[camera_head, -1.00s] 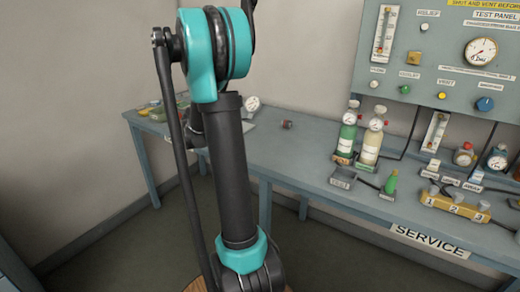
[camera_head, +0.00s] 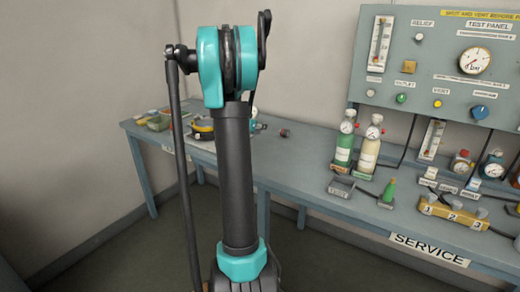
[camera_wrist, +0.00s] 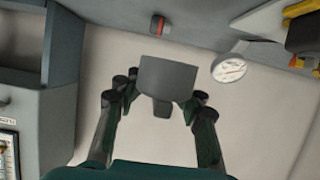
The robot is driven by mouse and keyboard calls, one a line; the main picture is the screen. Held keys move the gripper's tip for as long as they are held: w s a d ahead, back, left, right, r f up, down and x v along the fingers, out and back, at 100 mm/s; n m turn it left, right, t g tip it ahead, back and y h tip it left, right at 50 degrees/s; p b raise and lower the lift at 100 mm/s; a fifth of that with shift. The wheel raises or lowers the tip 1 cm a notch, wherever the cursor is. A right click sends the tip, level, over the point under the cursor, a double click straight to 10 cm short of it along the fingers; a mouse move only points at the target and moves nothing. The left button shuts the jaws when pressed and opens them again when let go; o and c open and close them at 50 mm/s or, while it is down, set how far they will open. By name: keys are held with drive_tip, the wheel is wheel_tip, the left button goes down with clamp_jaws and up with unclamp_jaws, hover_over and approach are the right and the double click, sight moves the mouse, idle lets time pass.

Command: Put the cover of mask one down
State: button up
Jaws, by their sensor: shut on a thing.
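In the wrist view my gripper (camera_wrist: 160,103) is shut on a plain grey cup-shaped piece, which looks like the mask cover (camera_wrist: 168,75). The cover is held between the two fingers, with a short tab on its near side. It appears clear of any surface, with pale wall behind it. In the head view my arm hides the gripper and the cover. I cannot tell which item is mask one; a yellow and black item (camera_head: 203,129) lies on the bench left of my arm, partly hidden.
The blue-grey bench (camera_head: 300,160) carries green and cream bottles (camera_head: 357,143) and a yellow numbered block (camera_head: 453,212). A small dark red cylinder (camera_head: 284,132) lies behind on clear bench. A green tray (camera_head: 158,122) sits at the far left. A round gauge (camera_wrist: 229,68) shows in the wrist view.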

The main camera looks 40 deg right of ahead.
wheel_tip(320, 180, down, 11)
idle(0.5)
